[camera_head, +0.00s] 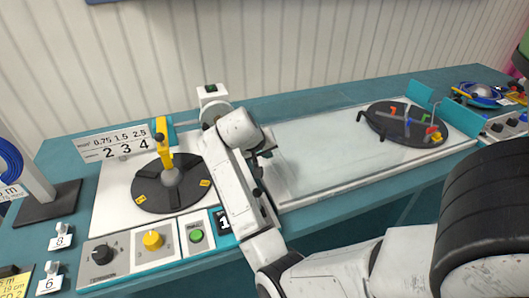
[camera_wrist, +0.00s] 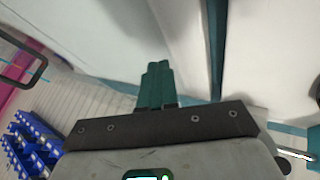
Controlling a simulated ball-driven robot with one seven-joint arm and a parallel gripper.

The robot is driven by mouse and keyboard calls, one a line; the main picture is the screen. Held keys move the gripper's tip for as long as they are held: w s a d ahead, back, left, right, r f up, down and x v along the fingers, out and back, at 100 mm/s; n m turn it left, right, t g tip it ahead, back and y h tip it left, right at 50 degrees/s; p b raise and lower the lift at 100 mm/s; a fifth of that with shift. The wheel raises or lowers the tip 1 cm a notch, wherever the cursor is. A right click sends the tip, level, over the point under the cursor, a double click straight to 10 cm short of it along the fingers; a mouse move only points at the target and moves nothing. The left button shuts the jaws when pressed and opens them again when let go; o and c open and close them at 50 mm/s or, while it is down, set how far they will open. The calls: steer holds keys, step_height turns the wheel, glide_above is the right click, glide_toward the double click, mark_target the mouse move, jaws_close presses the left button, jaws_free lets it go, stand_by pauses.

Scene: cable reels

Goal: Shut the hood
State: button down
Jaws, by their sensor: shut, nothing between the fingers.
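My gripper shows in the wrist view (camera_wrist: 157,68) with its two dark green fingers together and nothing between them. In the head view my arm reaches over the middle of the bench, and the gripper end is partly hidden by the wrist. A pale, glassy panel (camera_head: 350,150), which may be the hood, lies to the right of my wrist. I cannot tell whether it is open or shut. The gripper end is near its left end; contact cannot be told. In the wrist view large pale surfaces fill the background, too close to identify.
A reel machine with a dark disc (camera_head: 150,193) and yellow arm (camera_head: 165,150) stands left, with a yellow knob (camera_head: 152,240) and green button (camera_head: 196,236) in front. A dark disc with coloured pegs (camera_head: 400,122) sits right. Blue bins (camera_wrist: 38,140) show in the wrist view.

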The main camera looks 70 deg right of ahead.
mark_target(371, 118)
steer(key=shift+s+d, duration=0.1)
steer(key=s+d+p, duration=0.2)
steer(key=s+d, duration=0.2)
steer(key=s, duration=0.1)
steer(key=s+d+p, duration=0.2)
steer(key=s+d, duration=0.2)
steer(key=s, duration=0.1)
steer(key=s+d+p, duration=0.3)
steer(key=s+d, duration=0.2)
steer(key=shift+s+r, duration=0.2)
steer(key=shift+s, duration=0.15)
steer(key=s+d, duration=0.4)
steer(key=s, duration=0.1)
steer(key=s+d+b, duration=0.1)
steer(key=s+d, duration=0.4)
steer(key=s, duration=0.1)
steer(key=s+d, duration=0.5)
steer(key=shift+s+d+f+b, duration=0.15)
steer(key=shift+s+f+b, duration=0.1)
steer(key=shift+b, duration=0.1)
steer(key=shift+s+d+r, duration=0.1)
steer(key=shift+s+d, duration=0.05)
steer(key=shift+w, duration=0.3)
steer(key=w+a, duration=0.1)
steer(key=w+a+r+p, duration=0.1)
steer(key=a, duration=0.1)
steer(key=shift+w+a, duration=0.25)
steer(key=shift+w, duration=0.15)
steer(key=v, duration=0.8)
steer(key=shift+a+r, duration=0.25)
